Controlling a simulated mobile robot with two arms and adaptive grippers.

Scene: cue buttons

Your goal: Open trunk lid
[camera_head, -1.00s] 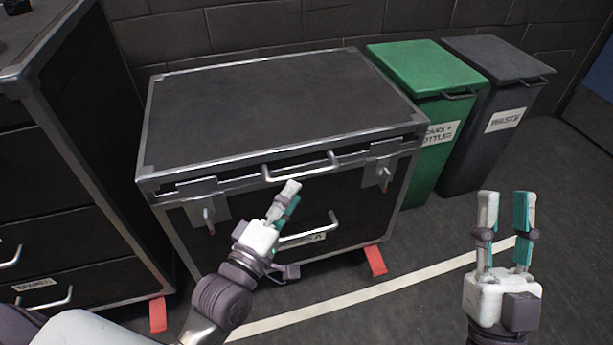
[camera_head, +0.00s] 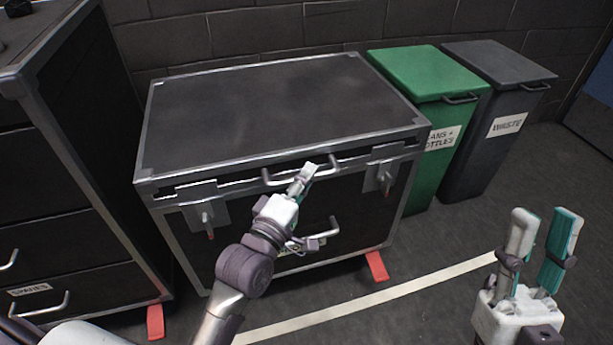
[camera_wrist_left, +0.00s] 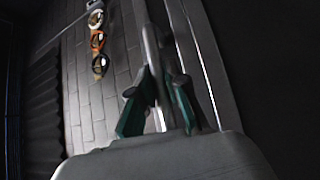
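A black trunk with metal edges stands against the wall, and its lid (camera_head: 270,105) is down. A silver lid handle (camera_head: 327,170) sits at the middle of the lid's front edge. My left gripper (camera_head: 308,172) is at this handle, its tips overlapping it in the head view. In the left wrist view the fingers (camera_wrist_left: 158,88) look apart, with the handle bar (camera_wrist_left: 151,45) between their tips; firm contact cannot be seen. Metal latches (camera_head: 205,215) (camera_head: 386,177) hang at both sides of the front. My right gripper (camera_head: 541,248) is open and empty at the right, over the floor.
A black drawer cabinet (camera_head: 45,215) stands close at the left. A green bin (camera_head: 425,75) and a dark waste bin (camera_head: 495,65) stand right of the trunk. A second handle (camera_head: 325,232) is on the trunk's lower front. The floor at the front right is clear.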

